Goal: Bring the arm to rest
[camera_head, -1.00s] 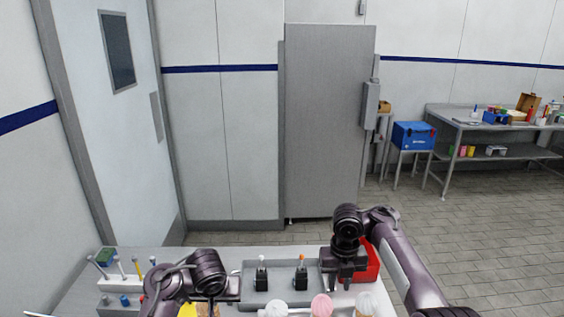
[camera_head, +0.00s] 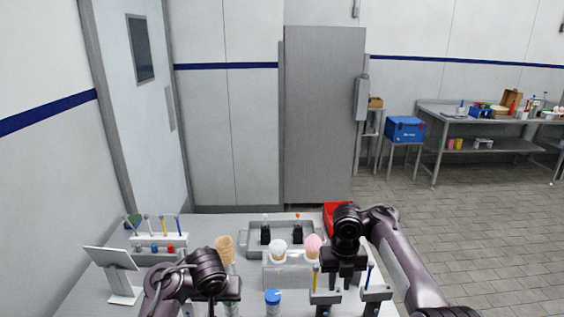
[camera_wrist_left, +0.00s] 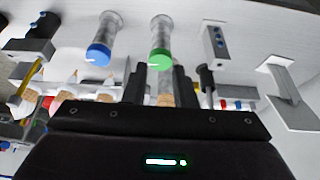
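My right gripper (camera_head: 344,278) hangs over the near right of the table with its two fingers apart and nothing visible between them. My left gripper (camera_wrist_left: 160,85) is open in the left wrist view, with a gap between its dark fingers. A green-lidded jar (camera_wrist_left: 160,57) shows beyond that gap, not gripped. In the head view my left arm's wrist (camera_head: 208,272) covers most of that gripper. A white-topped cone (camera_head: 278,249) and a pink-topped cone (camera_head: 313,244) stand in a pale holder between the arms. A waffle cone stack (camera_head: 224,248) rises behind my left wrist.
A blue-lidded jar (camera_head: 272,297) stands at the table's near middle. A grey tray (camera_head: 253,246) and red bin (camera_head: 332,212) are behind the cones. A tablet stand (camera_head: 112,262) and tool rack (camera_head: 158,243) are at left. Stands with upright tools lie near my right gripper. Floor at right is clear.

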